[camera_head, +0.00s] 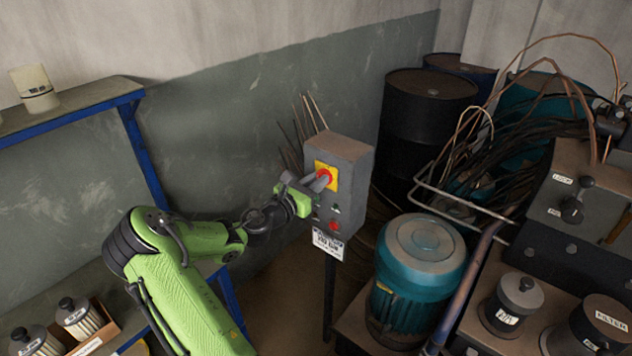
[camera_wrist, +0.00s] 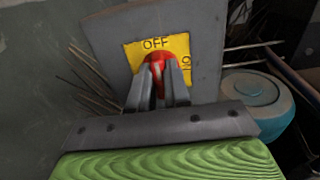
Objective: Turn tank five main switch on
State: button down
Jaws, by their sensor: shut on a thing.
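The main switch is a red rotary knob (camera_wrist: 158,60) on a yellow plate (camera_wrist: 178,44). The plate reads OFF at its top and ON at its right side in the wrist view. It sits on the front of a grey switch box (camera_head: 350,160) on a post. My gripper (camera_wrist: 157,82) is shut on the red knob, its fingers on either side of it. The knob's pointing direction is partly hidden by the fingers. In the head view my gripper (camera_head: 318,182) reaches the box from the left and covers part of the knob.
Below the knob the box has small buttons, one red (camera_head: 333,225), and a white label (camera_head: 327,244). A teal motor (camera_head: 420,255) stands to the right, with dark drums (camera_head: 425,125) behind. A blue-framed shelf (camera_head: 70,117) is at left. Thin rods lean behind the box.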

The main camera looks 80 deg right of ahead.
jog(key=m+b, duration=0.3)
jog(key=m, duration=0.3)
jog(key=m+b, duration=0.3)
jog(key=m, duration=0.3)
jog(key=m+b, duration=0.2)
jog(key=m, duration=0.3)
jog(key=shift+s+a+f+m+b, duration=0.1)
jog(key=shift+s+f+m+b, duration=0.15)
jog(key=shift+f+m+b, duration=0.15)
dwell(0.6)
jog(key=c, duration=1.1)
grip_release()
jog(key=shift+r, duration=0.1)
jog(key=p+v, duration=0.1)
jog(key=v, duration=1.4)
jog(key=shift+w+a+p, duration=0.2)
jog(key=shift+a+p, duration=0.15)
